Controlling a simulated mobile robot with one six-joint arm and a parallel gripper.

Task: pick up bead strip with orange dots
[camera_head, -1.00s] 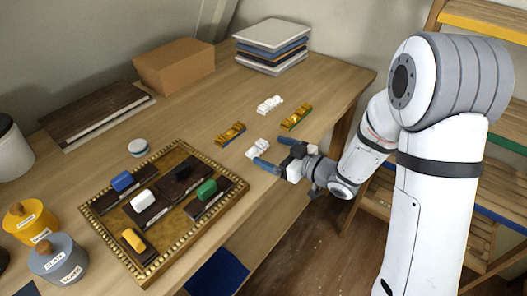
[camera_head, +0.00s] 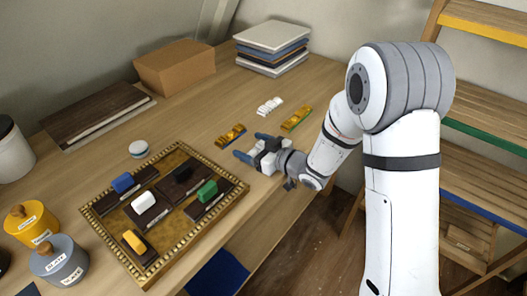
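Several small strips lie on the wooden console, too small for me to make out any orange dots. A gold strip with a blue edge (camera_head: 230,136) lies at left, a white strip (camera_head: 270,106) at the back, and a gold strip with a green edge (camera_head: 297,118) at right. My gripper (camera_head: 252,147) has blue fingers spread apart. It is just right of and nearer than the blue-edged strip, over the spot of a second white strip, which it now hides. I see nothing held between the fingers.
A beaded-rim tray (camera_head: 98,224) with coloured blocks on dark plates stands front left. The console's front edge is under my arm.

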